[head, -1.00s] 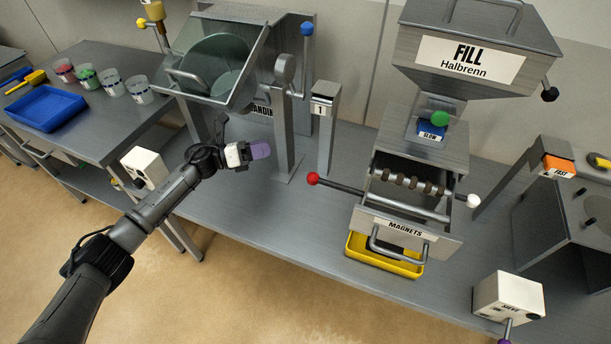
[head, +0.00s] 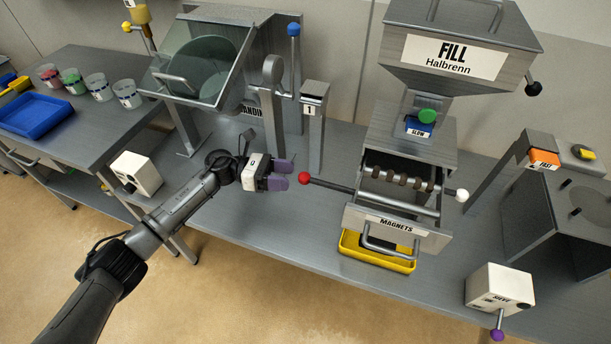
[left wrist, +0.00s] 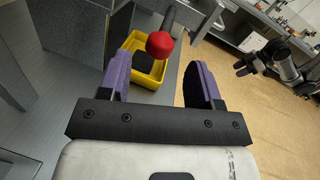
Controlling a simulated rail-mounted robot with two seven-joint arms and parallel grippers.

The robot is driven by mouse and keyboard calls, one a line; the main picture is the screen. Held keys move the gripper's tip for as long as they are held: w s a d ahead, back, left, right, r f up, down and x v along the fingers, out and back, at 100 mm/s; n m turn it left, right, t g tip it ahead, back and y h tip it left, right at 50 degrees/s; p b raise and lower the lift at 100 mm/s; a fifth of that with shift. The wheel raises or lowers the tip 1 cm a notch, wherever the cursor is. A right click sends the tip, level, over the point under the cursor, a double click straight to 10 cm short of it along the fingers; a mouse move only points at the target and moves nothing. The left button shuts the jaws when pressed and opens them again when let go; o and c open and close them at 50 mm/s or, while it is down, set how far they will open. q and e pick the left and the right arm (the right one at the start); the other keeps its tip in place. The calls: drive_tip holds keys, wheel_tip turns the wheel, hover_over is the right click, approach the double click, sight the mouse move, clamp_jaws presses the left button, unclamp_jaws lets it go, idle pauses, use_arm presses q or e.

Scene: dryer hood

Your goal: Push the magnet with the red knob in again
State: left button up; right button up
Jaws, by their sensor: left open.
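The red knob (head: 304,178) sits on the end of a dark rod (head: 335,187) that sticks out of the left side of the MAGNETS drawer (head: 362,218). My left gripper (head: 286,174) has purple fingers and is open and empty, just left of the knob and apart from it. In the left wrist view the red knob (left wrist: 160,45) shows ahead, between the spread fingers of my left gripper (left wrist: 160,72). A dark arm, seemingly my right one, shows at the right of the left wrist view; its finger state is unclear.
A white knob (head: 462,195) is on the drawer's right side. A yellow tray (head: 350,250) lies under the drawer. A post marked 1 (head: 314,115) stands behind my left gripper. White boxes (head: 136,172) stand near the bench's front edge. The bench before my gripper is clear.

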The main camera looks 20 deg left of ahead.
use_arm(q)
approach(338, 187)
drive_tip(key=shift+w+d+f, duration=0.1)
drive_tip(key=shift+w+d, duration=0.25)
drive_tip(key=shift+w, duration=0.25)
drive_tip(key=shift+w+d+f, duration=0.15)
drive_tip(key=shift+w+d, duration=0.2)
drive_tip(key=shift+w, duration=0.2)
drive_tip(key=shift+c, duration=0.4)
clamp_jaws()
drive_tip(key=x, duration=0.2)
drive_tip(key=s+x, duration=0.1)
drive_tip(key=x, duration=0.2)
drive_tip(key=b+x, duration=0.1)
drive_tip(key=x, duration=0.2)
drive_tip(key=shift+s+d, duration=0.25)
